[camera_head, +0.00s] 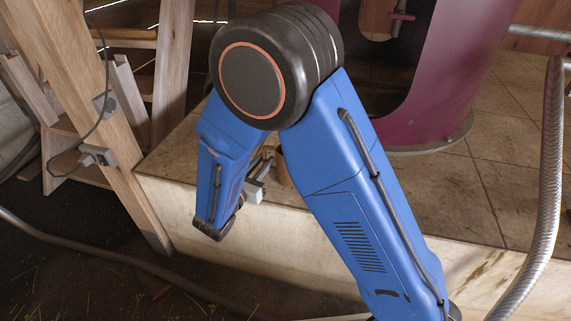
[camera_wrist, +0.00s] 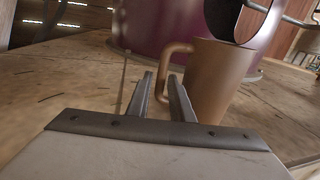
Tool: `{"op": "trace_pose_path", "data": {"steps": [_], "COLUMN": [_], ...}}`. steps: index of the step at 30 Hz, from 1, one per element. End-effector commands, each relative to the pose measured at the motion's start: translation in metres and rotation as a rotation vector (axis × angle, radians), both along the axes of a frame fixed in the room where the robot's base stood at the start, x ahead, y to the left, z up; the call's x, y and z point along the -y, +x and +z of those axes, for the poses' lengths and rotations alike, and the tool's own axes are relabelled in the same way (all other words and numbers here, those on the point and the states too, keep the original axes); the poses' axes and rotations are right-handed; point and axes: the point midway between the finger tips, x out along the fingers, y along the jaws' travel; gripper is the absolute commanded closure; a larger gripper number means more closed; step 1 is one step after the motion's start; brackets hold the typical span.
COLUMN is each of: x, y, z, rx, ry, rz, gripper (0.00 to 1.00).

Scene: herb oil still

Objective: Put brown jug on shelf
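The brown jug (camera_wrist: 222,78) stands upright on the tiled platform in the wrist view, its handle (camera_wrist: 178,47) turned left towards me. In the head view only a small brown part of it (camera_head: 283,166) shows beside my blue arm. My gripper (camera_wrist: 161,76) is open, its two fingers pointing at the jug. The lower part of the handle appears between the fingertips; I cannot tell whether they touch it. My gripper also shows in the head view (camera_head: 262,177), partly hidden by my arm. I cannot make out a shelf for certain.
A large maroon vessel (camera_head: 438,75) stands on the tiled platform (camera_head: 480,185) behind the jug. A wooden frame with posts (camera_head: 95,100) and a cable stands at the left. A ribbed metal hose (camera_head: 548,170) runs down the right side. The platform left of the jug is clear.

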Motion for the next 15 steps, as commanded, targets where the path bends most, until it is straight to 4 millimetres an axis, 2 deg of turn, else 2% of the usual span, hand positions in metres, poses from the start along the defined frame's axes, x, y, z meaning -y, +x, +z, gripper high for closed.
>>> {"op": "trace_pose_path", "data": {"steps": [15], "x": [0.027], "y": [0.042], "z": [0.001], "rx": [0.000], "ry": [0.000], "rz": [-0.002], "gripper": [0.80]}}
